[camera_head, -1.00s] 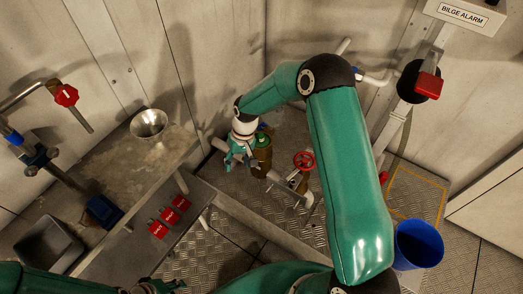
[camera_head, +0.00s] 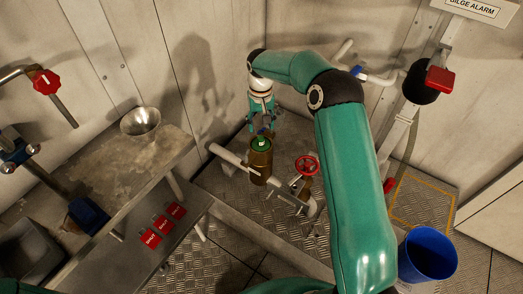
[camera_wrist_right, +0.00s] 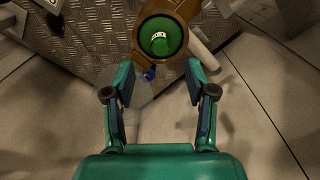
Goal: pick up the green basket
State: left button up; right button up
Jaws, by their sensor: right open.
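The green basket (camera_head: 261,143) sits in the open top of an upright brass-coloured cylinder (camera_head: 260,170) on the pipework near the back corner. In the right wrist view the basket (camera_wrist_right: 161,37) is a green round with a small pale bar across it, inside the brass rim (camera_wrist_right: 143,56). My right gripper (camera_head: 262,124) is just above and behind the cylinder in the head view, fingers down. In the wrist view its fingers (camera_wrist_right: 160,80) are spread and empty, with the basket beyond their tips, apart from them. My left gripper is out of view.
A red handwheel (camera_head: 307,166) and pipes stand right of the cylinder. A small blue part (camera_wrist_right: 150,74) shows beside the brass rim. A bench with a metal funnel (camera_head: 141,123) and red tags (camera_head: 162,223) is left. A blue bucket (camera_head: 428,254) stands right.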

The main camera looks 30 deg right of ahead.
aim_at(260, 137)
jog(key=f, duration=0.8)
jog(key=shift+w, duration=0.2)
jog(key=shift+c, duration=0.3)
grip_shut()
